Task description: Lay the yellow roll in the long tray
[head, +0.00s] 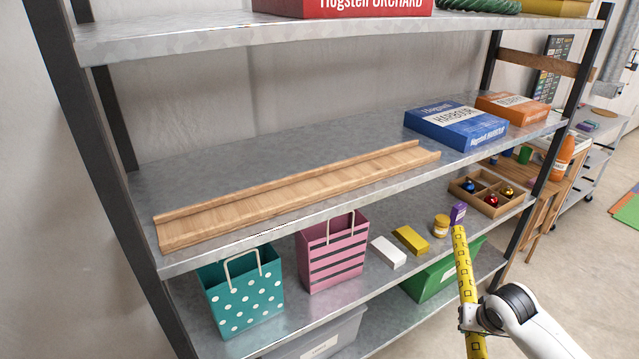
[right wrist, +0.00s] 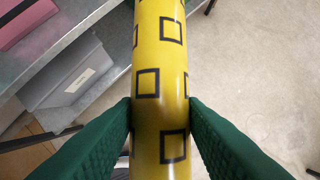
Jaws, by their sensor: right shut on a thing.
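The yellow roll (head: 464,264) is a long tube with black square outlines. It stands near upright in front of the shelf's right part in the head view. My right gripper (head: 480,318) is shut on it, and in the right wrist view the two green fingers (right wrist: 160,118) press on both sides of the roll (right wrist: 161,60). The long tray (head: 300,198) is a narrow wooden trough on the middle shelf, running from front left to back right. It looks empty. The roll is apart from the tray, lower and to its right. My left gripper is not in view.
A blue box (head: 455,125) and an orange box (head: 512,107) lie right of the tray. Below stand a teal dotted bag (head: 245,295), a pink striped bag (head: 332,255), small boxes and an ornament crate (head: 490,193). The upper shelf (head: 250,32) overhangs the tray.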

